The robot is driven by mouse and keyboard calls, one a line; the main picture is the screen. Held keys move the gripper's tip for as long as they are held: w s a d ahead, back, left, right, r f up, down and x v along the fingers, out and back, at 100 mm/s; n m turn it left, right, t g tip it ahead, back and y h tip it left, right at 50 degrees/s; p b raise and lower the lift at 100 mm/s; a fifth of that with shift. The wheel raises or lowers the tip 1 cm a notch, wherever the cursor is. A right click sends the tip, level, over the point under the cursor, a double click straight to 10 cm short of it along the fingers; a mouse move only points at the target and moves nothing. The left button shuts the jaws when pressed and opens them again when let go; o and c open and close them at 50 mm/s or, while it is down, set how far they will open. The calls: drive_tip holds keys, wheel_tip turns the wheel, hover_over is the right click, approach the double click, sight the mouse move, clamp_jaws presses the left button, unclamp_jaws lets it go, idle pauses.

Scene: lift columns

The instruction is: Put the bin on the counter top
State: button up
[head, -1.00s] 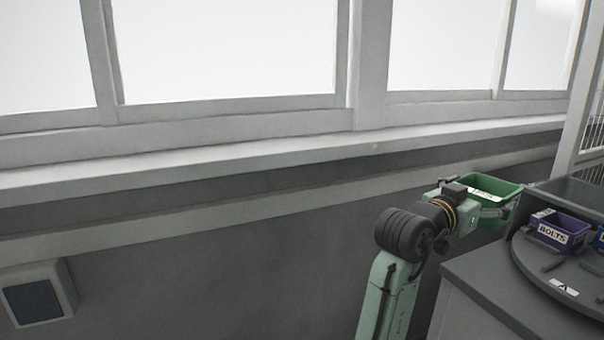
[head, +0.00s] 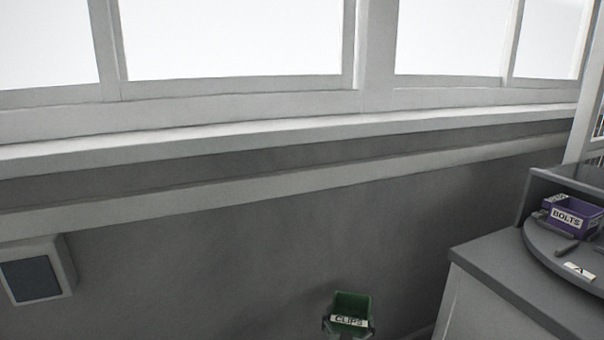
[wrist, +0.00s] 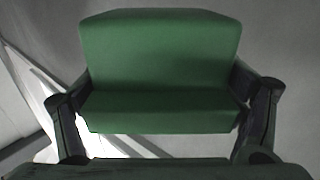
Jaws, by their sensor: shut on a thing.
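The green bin (head: 351,305) with a white CLIPS label shows low in the head view, left of the counter and below the level of its top. My gripper (head: 347,328) is at the bin's near side, with a finger at each side of it. In the wrist view the green bin (wrist: 160,60) fills the upper middle, and my gripper (wrist: 160,105) is shut on it, one finger on the left and one on the right. The grey counter top (head: 500,272) is at the lower right of the head view.
A round grey tray (head: 560,262) stands on the counter and carries a purple BOLTS bin (head: 572,216). A raised panel (head: 533,195) stands behind it. A wall with a window ledge (head: 250,135) runs across the back. A wall box (head: 35,275) is at the left.

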drive_tip(key=s+a+f+n+y, duration=0.1)
drive_tip(key=s+a+f, duration=0.3)
drive_tip(key=f, duration=0.2)
drive_tip(key=s+a+f+n+y+b, duration=0.1)
drive_tip(key=s+a+f+y, duration=0.1)
drive_tip(key=s+a+f, duration=0.2)
drive_tip(key=s+a+f+y+b, duration=0.1)
drive_tip(key=s+a+f, duration=0.3)
drive_tip(key=f, duration=0.6)
drive_tip(key=shift+s+a+n+t, duration=0.2)
drive_tip(key=shift+a+n+t, duration=0.15)
drive_tip(key=shift+a, duration=0.4)
drive_tip(key=shift+f, duration=0.1)
